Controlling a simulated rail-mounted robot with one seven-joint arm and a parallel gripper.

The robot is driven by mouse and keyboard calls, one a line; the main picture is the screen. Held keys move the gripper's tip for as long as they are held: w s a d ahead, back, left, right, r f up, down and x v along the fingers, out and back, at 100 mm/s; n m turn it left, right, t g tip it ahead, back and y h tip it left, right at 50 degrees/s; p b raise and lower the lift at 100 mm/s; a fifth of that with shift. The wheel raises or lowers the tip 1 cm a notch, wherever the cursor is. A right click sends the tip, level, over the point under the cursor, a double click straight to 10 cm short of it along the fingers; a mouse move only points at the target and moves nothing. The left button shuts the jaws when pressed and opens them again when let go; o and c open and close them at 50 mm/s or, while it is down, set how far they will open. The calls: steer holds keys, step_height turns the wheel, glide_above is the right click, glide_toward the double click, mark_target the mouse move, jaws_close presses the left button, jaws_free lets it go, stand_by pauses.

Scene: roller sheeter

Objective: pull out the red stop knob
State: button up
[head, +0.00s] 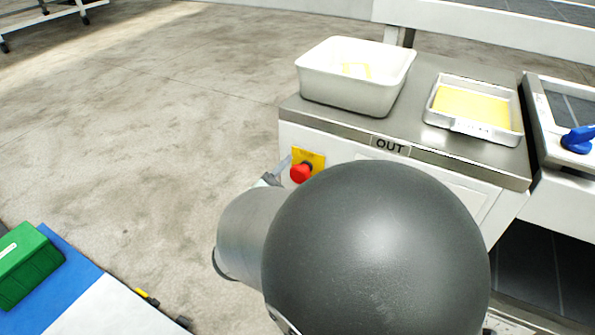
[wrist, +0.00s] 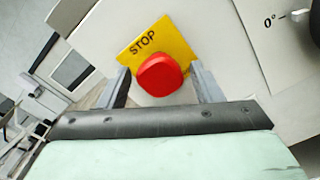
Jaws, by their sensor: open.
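The red stop knob (head: 301,172) sits on a yellow plate (head: 318,158) on the white front panel below the OUT label. In the wrist view the red knob (wrist: 160,74) shows in front of the yellow STOP plate (wrist: 150,42). My gripper (wrist: 160,82) is open, with one finger to the left of the knob and one to the right. Gaps show between the fingers and the knob, so I see no grip on it. In the head view my gripper (head: 277,172) is beside the knob and mostly hidden by my own arm.
A white bin (head: 345,96) and a shallow tray with a yellow sheet (head: 437,118) stand on the steel top (head: 290,103). A blue handle (head: 578,139) is at the far right. A green box (head: 30,265) is at lower left.

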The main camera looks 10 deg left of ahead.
steer(key=p+v, duration=0.1)
steer(key=v, duration=1.6)
steer(key=shift+s, duration=0.2)
steer(key=shift+w, duration=0.1)
steer(key=w+d+r+m+g+h+p, duration=0.2)
steer(key=d+m+g+h+p, duration=0.25)
steer(key=d, duration=0.55)
steer(key=w+d+r+m+g+h+p, duration=0.25)
steer(key=d+m+g, duration=0.35)
steer(key=d, duration=0.4)
steer(key=s+d+r+m+g+y+p, duration=0.2)
steer(key=d+r+m+g+y+p, duration=0.1)
steer(key=d+m+y+p, duration=0.2)
steer(key=s+d+r+m+g+y+p, duration=0.3)
steer(key=d+m+y+p, duration=0.2)
steer(key=m, duration=0.5)
steer(key=shift+s+r+y, duration=0.15)
steer(key=shift+y, duration=0.65)
steer(key=shift+d+m+g, duration=0.15)
steer(key=shift+m+g, duration=0.1)
